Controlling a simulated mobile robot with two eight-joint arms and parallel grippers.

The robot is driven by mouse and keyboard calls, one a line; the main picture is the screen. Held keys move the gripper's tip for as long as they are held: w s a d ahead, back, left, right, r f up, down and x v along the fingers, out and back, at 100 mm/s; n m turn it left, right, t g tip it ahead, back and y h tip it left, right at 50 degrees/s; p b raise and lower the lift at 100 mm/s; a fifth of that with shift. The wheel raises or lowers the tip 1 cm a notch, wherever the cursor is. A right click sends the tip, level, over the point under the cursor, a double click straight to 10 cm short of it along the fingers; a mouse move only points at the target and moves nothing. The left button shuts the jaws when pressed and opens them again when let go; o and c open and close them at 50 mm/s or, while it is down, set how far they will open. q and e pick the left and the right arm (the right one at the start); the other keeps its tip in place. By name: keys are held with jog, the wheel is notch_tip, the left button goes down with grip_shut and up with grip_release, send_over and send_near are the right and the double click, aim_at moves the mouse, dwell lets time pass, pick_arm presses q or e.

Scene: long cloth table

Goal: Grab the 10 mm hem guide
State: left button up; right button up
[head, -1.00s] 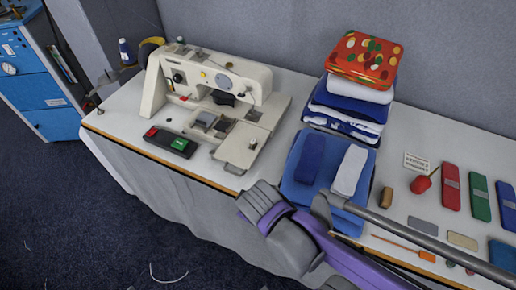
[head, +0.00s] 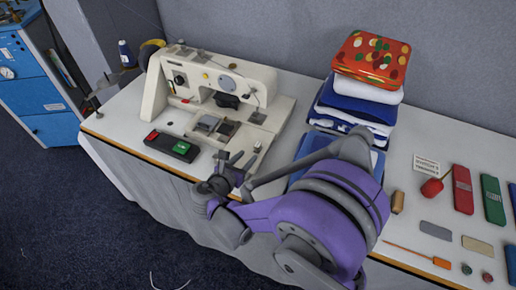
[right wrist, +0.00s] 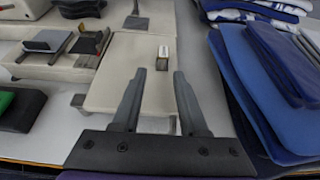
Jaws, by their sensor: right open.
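The hem guide cannot be named for certain, since no 10 mm marking is readable. A small block (right wrist: 163,57) with a pale top and brown side stands on the cream sewing machine's flat bed extension (right wrist: 112,75). In the right wrist view it lies just beyond my right gripper's fingertips (right wrist: 159,75), nearer the right finger. My right gripper (head: 243,163) is open and empty over the front right end of the sewing machine (head: 225,77); its fingers point at the block. My left gripper is not in view.
A dark tray (head: 172,146) with red and green parts lies at the machine's front left. Folded blue cloths (right wrist: 268,85) lie close on the right. A fabric stack (head: 355,101) stands behind my arm. Grey and dark blocks (right wrist: 47,41) sit on the machine's bed.

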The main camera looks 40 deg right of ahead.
aim_at(256, 149)
jog(key=x, duration=0.6)
jog(key=shift+s+d, duration=0.15)
grip_shut()
